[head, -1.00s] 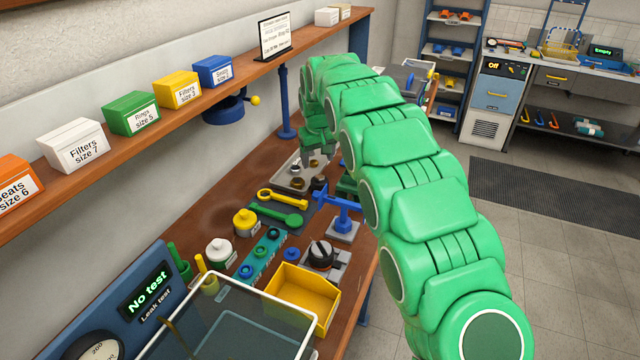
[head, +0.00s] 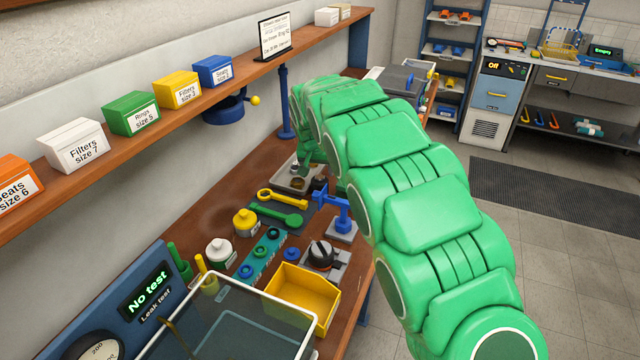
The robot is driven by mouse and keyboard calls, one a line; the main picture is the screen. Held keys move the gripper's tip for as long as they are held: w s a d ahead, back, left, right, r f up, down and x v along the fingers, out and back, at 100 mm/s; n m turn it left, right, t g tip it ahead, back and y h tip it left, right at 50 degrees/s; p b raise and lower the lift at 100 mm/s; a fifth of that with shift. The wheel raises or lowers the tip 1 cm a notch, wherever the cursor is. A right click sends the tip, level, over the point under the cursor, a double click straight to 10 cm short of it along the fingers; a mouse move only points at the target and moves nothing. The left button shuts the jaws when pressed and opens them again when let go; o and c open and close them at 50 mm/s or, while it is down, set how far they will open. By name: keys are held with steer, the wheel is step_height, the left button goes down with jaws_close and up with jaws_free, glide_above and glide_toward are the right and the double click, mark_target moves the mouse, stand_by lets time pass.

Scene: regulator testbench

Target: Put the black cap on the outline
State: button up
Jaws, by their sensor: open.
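A black, round, knob-like cap (head: 321,253) sits on a grey fixture at the right front of the wooden bench, beside the yellow bin. No outline can be made out clearly in this view. My gripper (head: 298,166) is at the far end of the green arm, low over the grey parts tray, well beyond the black cap. It is small and partly covered by my arm, and nothing can be seen held in it.
The grey tray (head: 283,187) holds small metal parts. A yellow bin (head: 300,297) and a clear-walled box (head: 225,335) fill the near bench.

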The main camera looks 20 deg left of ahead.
mark_target(320, 177)
steer(key=shift+d+x, duration=0.1)
steer(key=shift+x, duration=1.1)
steer(key=shift+d+x, duration=0.15)
steer(key=shift+x, duration=1.05)
steer(key=c, duration=0.9)
steer(key=shift+a+r, duration=0.1)
